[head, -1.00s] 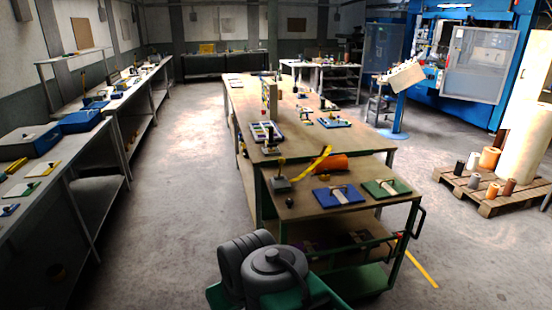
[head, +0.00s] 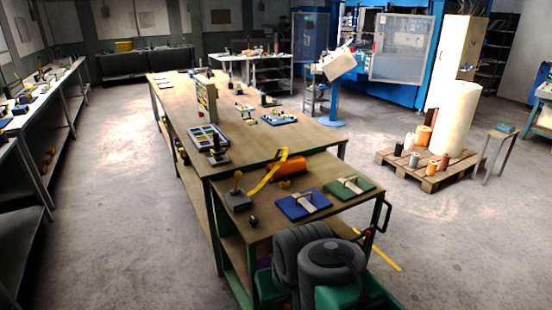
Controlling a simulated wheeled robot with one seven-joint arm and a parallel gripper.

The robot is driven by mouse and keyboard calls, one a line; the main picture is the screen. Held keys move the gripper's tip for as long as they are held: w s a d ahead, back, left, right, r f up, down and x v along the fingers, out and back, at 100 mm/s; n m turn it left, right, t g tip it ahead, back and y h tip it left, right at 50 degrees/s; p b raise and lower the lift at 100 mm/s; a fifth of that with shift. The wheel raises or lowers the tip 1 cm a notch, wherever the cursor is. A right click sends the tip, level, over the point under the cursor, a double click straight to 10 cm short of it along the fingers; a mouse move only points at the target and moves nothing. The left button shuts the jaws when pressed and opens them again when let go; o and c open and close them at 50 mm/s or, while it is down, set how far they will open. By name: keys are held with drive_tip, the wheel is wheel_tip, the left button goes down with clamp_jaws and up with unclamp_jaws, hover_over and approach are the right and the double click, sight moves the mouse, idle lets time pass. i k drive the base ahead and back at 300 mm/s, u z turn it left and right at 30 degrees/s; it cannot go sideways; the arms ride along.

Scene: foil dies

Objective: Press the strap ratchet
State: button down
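On the near cart top, a yellow strap (head: 268,172) runs slantwise up to an orange cylinder (head: 288,165) lying on its side. Which of these parts is the strap ratchet I cannot tell at this size. My folded dark grey arm shows at the bottom, in front of the cart. My gripper cannot be made out, and nothing touches the strap or the block.
A blue plate (head: 303,204) and a green plate (head: 348,187) with pale bars lie on the cart, and a small dark knob (head: 253,220) near its front edge. A long workbench (head: 205,105) adjoins behind. A pallet (head: 422,177) stands right. Floor (head: 110,220) left is clear.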

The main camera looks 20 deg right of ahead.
sight(238, 175)
drive_tip(key=z, duration=0.3)
drive_tip(key=i, duration=0.8)
drive_tip(key=u, duration=0.55)
drive_tip(key=i, duration=0.6)
drive_tip(key=u, duration=0.55)
